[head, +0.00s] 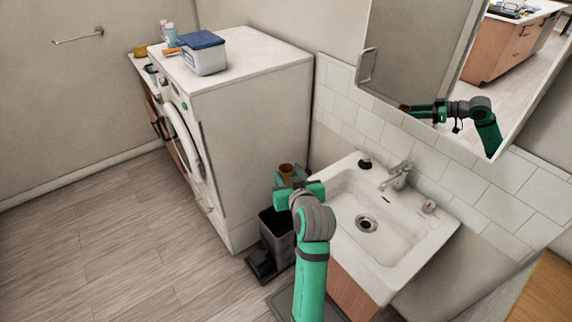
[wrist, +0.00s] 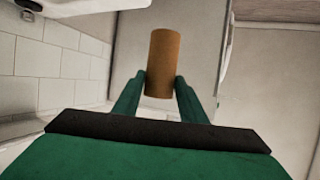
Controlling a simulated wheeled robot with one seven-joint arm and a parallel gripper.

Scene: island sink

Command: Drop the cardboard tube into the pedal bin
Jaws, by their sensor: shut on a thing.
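The brown cardboard tube (wrist: 163,62) is held between the two fingers of my gripper (wrist: 160,88) in the wrist view. In the head view the tube (head: 286,170) shows as a small brown end just beyond my gripper (head: 293,181). My gripper is shut on it. The dark grey pedal bin (head: 272,232) stands on the floor between the washing machine and the sink, with its pedal at the front. My gripper and the tube are above the bin in the picture. My arm and gripper hide part of the bin's top, and I cannot tell the exact height between them.
The white sink (head: 340,208) with its tap (head: 398,176) is close on the right. The white washing machine (head: 250,130) stands on the left, with a blue-lidded box (head: 203,53) on top. A mirror cabinet (head: 420,80) hangs above the sink. The floor at left is clear.

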